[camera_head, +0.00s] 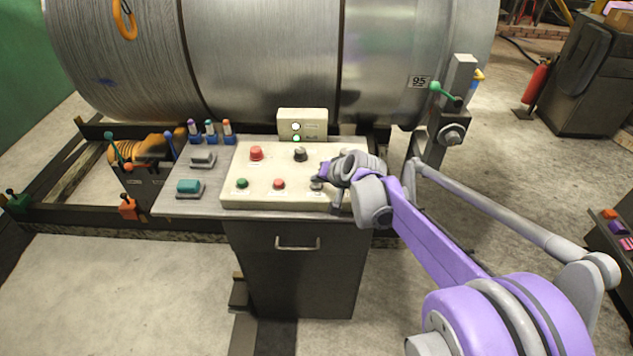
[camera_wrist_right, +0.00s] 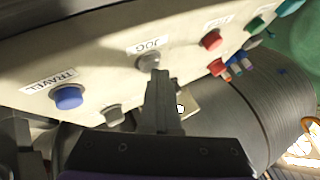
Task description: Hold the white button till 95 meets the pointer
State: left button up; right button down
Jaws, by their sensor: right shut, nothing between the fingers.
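The white button (camera_wrist_right: 149,61) sits under the "JOG" label on the control panel (camera_head: 240,196); in the head view it shows (camera_head: 316,185) beside my right gripper. My right gripper (camera_wrist_right: 158,75) is shut and empty, its fingertips at the white button; whether they press it I cannot tell. The plate marked 95 (camera_head: 419,82) is on the right part of the large metal drum (camera_head: 270,60). A green-tipped arm (camera_head: 436,87) on the post (camera_head: 458,80) stands just right of the plate, apart from it; it may be the pointer. My left gripper is out of view.
The panel also bears a large red button (camera_head: 256,153), a black knob (camera_head: 300,154), a green button (camera_head: 242,183), a small red button (camera_head: 279,184) and a blue button (camera_wrist_right: 68,97). An indicator box (camera_head: 303,123) with lit lamps stands behind. Coloured levers are at left.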

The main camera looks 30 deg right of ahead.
aim_at(318, 187)
jog(key=shift+r, duration=0.15)
dwell(0.8)
jog(key=shift+r+p, duration=0.75)
jog(key=shift+r, duration=0.05)
jog(key=shift+w+r+p, duration=0.1)
jog(key=shift+r+p, duration=1.6)
jog(key=shift+r, duration=0.85)
jog(key=shift+f, duration=0.1)
